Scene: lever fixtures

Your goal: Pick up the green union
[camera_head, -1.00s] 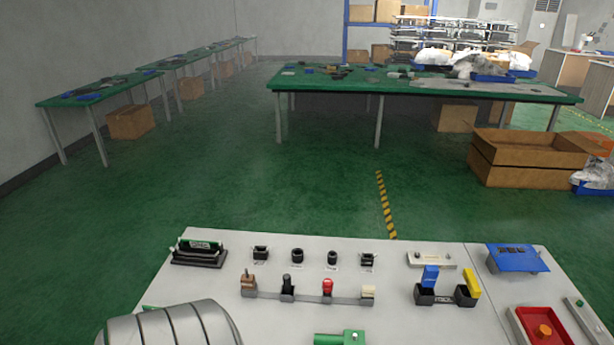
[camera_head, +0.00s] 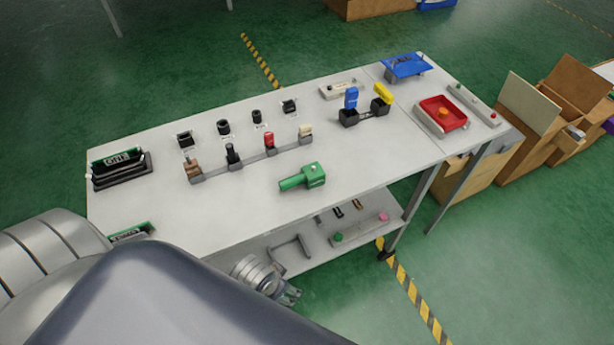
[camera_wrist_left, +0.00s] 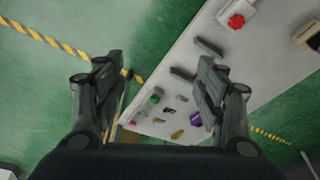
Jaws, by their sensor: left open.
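The green union (camera_head: 303,177) lies on the white table top in the head view, near the middle of the front edge. It has a blocky body on the right and a narrower round stem pointing left. My left gripper (camera_head: 289,294) is below and in front of the table's front edge, apart from the union. In the left wrist view my left gripper (camera_wrist_left: 160,66) has its two fingers spread wide with nothing between them. I cannot make out the union in that view. My right gripper is not in view.
The white table (camera_head: 205,230) carries a row of levers (camera_head: 234,156), blue and yellow levers (camera_head: 351,99) and a red box (camera_head: 441,113) farther right. A lower shelf (camera_head: 362,222) holds several small parts. Table top around the union is clear. Cardboard boxes (camera_head: 548,110) stand right.

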